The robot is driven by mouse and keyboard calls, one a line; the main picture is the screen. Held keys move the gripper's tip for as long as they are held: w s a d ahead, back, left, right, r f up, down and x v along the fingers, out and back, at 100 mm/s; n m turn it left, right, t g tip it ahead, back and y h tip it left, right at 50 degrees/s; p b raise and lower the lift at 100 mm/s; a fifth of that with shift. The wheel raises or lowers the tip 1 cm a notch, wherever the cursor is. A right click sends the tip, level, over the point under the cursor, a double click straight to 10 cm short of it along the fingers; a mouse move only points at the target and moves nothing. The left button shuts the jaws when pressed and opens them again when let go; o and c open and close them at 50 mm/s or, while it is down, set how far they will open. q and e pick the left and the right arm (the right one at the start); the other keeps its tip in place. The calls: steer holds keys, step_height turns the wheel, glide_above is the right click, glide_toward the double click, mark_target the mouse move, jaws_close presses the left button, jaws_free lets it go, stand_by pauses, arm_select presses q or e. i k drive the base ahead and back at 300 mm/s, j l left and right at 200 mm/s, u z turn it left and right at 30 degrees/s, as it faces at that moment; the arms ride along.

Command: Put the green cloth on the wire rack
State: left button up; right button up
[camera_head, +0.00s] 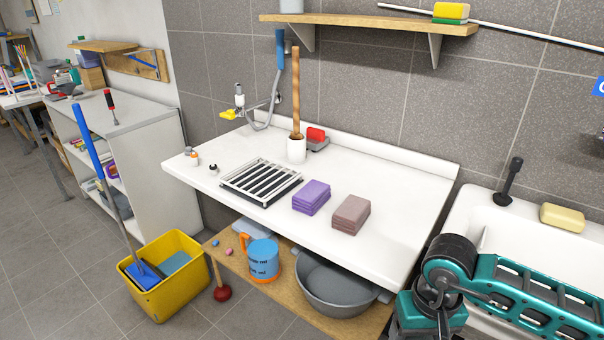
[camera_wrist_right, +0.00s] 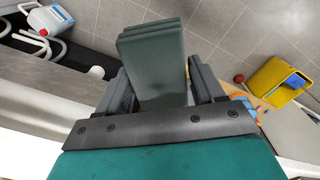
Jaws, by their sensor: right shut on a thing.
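The wire rack (camera_head: 261,181), white bars over a dark base, lies flat on the white counter, left of the folded cloths; nothing lies on it. My right gripper (camera_wrist_right: 160,88) is shut on a folded dark green cloth (camera_wrist_right: 153,62), which sticks out beyond the fingers in the right wrist view. In the head view my right arm comes in at the lower right, in front of the counter's right end and well apart from the rack; the green cloth cannot be made out there. My left gripper is not in view.
A purple folded cloth (camera_head: 311,197) and a brownish one (camera_head: 351,214) sit right of the rack. A white holder (camera_head: 296,149) with a wooden handle stands behind it. The counter's (camera_head: 400,185) right part is clear. A shelf (camera_head: 370,24) hangs above.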

mark_target(262, 175)
steer(key=i+j+z, duration=0.2)
steer(key=j, duration=0.2)
steer(key=i+j+z, duration=0.1)
steer(key=j+z, duration=0.15)
steer(key=j, duration=0.2)
steer(key=j+z, duration=0.2)
steer(key=j, duration=0.25)
steer(key=i+j, duration=0.1)
steer(key=j, duration=0.4)
steer(key=i+j, duration=0.1)
steer(key=j, duration=0.4)
steer(key=i+j, duration=0.1)
steer(key=j, duration=0.4)
steer(key=i+j+z, duration=0.1)
steer(key=j, duration=0.4)
